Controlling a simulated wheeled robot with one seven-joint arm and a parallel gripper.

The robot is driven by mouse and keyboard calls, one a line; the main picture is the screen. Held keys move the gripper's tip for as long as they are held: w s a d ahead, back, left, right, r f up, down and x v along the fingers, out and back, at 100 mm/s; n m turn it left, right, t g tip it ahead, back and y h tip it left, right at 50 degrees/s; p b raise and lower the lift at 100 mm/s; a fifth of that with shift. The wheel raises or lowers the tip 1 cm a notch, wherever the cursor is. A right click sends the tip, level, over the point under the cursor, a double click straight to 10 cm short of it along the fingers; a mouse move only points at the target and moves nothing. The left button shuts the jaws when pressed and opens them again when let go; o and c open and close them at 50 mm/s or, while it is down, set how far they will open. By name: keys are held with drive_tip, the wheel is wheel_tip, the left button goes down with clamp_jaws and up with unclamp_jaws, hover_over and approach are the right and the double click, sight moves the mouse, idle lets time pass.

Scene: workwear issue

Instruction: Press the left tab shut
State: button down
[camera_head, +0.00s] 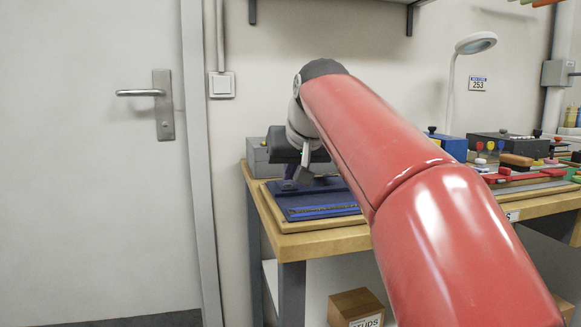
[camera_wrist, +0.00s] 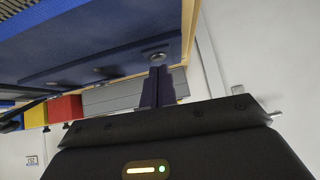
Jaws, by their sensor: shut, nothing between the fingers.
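A blue fabric piece (camera_head: 318,203) lies flat on a wooden-edged board at the left end of the workbench. In the wrist view the blue cloth (camera_wrist: 90,32) fills the top, with a darker blue strip (camera_wrist: 122,66) along its edge. The strip bears a round metal snap (camera_wrist: 156,57) and smaller round marks. My gripper (camera_wrist: 157,70) is shut and empty, its dark fingertips at or just short of that snap; I cannot tell if they touch. In the head view my gripper (camera_head: 290,184) points down at the cloth's left part. My arm hides the right side, and which strip is the left tab is unclear.
A grey box (camera_head: 257,156) stands behind the cloth. A blue box (camera_head: 449,145) and several coloured items stand on the bench to the right. A lamp (camera_head: 453,85) rises behind them. A door (camera_head: 90,160) is at left.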

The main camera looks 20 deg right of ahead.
sight(292, 189)
drive_tip(key=shift+r+p, duration=0.55)
drive_tip(key=shift+r, duration=0.1)
drive_tip(key=shift+r, duration=0.15)
drive_tip(key=w+r+p+v, duration=0.1)
drive_tip(key=p+v, duration=0.4)
drive_tip(key=v, duration=0.7)
drive_tip(key=shift+r, duration=0.55)
drive_tip(key=shift+w, duration=0.15)
